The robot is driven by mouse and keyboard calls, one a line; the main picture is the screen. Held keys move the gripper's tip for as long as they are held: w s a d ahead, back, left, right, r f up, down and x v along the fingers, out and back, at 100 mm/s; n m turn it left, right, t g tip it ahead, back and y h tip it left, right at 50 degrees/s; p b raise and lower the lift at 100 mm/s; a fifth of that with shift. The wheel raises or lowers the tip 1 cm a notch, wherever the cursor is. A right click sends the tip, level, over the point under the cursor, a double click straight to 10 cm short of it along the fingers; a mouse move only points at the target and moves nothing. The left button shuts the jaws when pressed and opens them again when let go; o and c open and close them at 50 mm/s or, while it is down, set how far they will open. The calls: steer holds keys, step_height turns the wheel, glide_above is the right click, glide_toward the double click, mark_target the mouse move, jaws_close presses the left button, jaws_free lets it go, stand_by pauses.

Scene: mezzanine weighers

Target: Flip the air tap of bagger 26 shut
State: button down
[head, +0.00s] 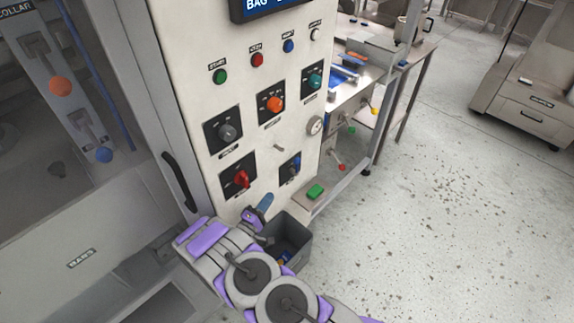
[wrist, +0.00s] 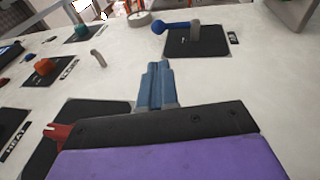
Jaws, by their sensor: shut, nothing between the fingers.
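A small blue-handled lever (head: 296,167) sits on a black plate low on the right of the pale control panel (head: 200,80); it looks like the air tap, but its label is too small to read. In the wrist view the lever (wrist: 175,27) lies across its black plate (wrist: 196,43), round blue end to the left and grey pivot to the right. My gripper (head: 266,201) is below and left of it in the head view. The blue fingers (wrist: 157,84) are shut and empty, pointing toward the panel, apart from the lever.
A red switch (head: 241,179) is left of the lever, with a gauge (head: 314,125) above right and a small grey peg (head: 279,147) nearby. Speckled floor (head: 450,220) is open at right.

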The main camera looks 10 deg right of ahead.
steer(key=shift+r, duration=0.1)
steer(key=shift+d, duration=0.2)
step_height(320, 180, up, 3)
steer(key=b, duration=0.3)
glide_above(290, 170)
steer(key=s, duration=0.5)
steer(key=shift+a+f, duration=0.2)
steer(key=shift+a, duration=0.3)
steer(key=shift+r, duration=0.1)
